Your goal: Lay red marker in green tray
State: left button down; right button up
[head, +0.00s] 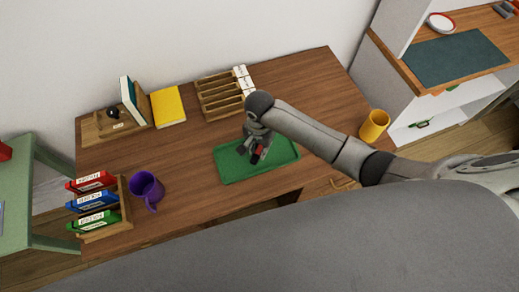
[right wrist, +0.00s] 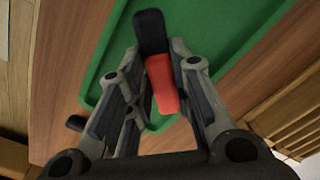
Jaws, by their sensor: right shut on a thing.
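The green tray (head: 228,170) lies flat on the brown wooden desk, near its front edge. My right gripper (head: 255,153) is over the tray and points down. It is shut on the red marker (head: 260,149). In the right wrist view, the marker (right wrist: 163,86) has a red body and a black end (right wrist: 150,32), and sits between the two fingers with the tray (right wrist: 215,25) behind it. I cannot tell whether the marker touches the tray floor. My left gripper is not in view.
A wooden sorter (head: 218,97), a yellow book (head: 168,107) and a book stand (head: 95,128) are behind. Coloured binders (head: 92,200) fill a rack at front left.

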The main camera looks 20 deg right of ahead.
aim_at(259, 148)
jog(key=shift+w+f, duration=0.25)
jog(key=shift+f, duration=1.5)
jog(key=shift+f, duration=0.1)
jog(key=o, duration=0.8)
notch_tip(259, 148, up, 12)
jog(key=shift+r, duration=0.15)
